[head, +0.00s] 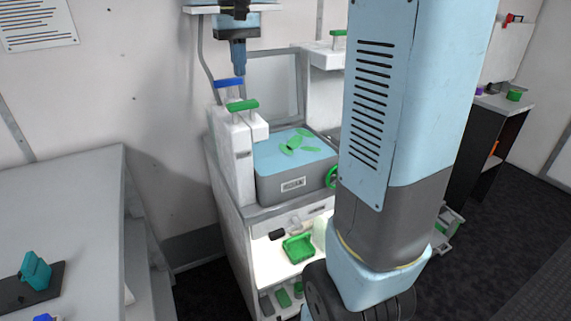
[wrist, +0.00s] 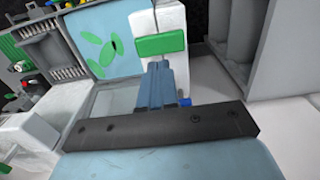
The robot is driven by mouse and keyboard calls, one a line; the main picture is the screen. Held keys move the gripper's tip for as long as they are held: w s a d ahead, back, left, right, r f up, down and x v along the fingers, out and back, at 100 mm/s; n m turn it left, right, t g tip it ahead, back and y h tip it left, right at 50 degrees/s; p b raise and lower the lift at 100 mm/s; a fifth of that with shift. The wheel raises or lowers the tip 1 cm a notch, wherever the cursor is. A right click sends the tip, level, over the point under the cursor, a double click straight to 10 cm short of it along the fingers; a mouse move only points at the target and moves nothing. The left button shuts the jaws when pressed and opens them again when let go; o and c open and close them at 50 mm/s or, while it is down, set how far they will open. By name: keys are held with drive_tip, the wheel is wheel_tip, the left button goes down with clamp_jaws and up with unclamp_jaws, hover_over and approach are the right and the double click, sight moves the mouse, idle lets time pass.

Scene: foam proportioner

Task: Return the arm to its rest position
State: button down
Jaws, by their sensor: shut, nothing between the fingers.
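My gripper (head: 238,72) points straight down in the head view, above the white block with the green handle (head: 242,105). In the wrist view my gripper (wrist: 159,66) has its blue-grey fingers together with nothing between them. The green handle (wrist: 161,44) shows just beyond the fingertips there; I cannot tell the exact gap. A blue handle (head: 228,83) sits close by on the left in the head view and partly shows beside the fingers in the wrist view (wrist: 185,102). My arm's large light-blue link fills the right centre of the head view.
A grey-blue case (head: 290,183) with green pieces (head: 292,143) on its top stands beside the white block. A green tray (head: 298,248) is on a shelf below. A grey table (head: 65,200) with a teal object (head: 35,270) is at left. A dark shelf unit (head: 490,150) stands at right.

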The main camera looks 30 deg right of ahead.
drive_tip(key=shift+r, duration=0.35)
idle(0.3)
drive_tip(key=s+f+t, duration=0.2)
drive_tip(key=s+f, duration=0.2)
drive_tip(key=s, duration=0.7)
drive_tip(key=s+f+t, duration=0.3)
drive_tip(key=s+f, duration=0.1)
drive_tip(key=s, duration=0.8)
drive_tip(key=shift+d+t, duration=0.3)
drive_tip(key=shift+d, duration=0.1)
drive_tip(key=c, duration=1.8)
unclamp_jaws()
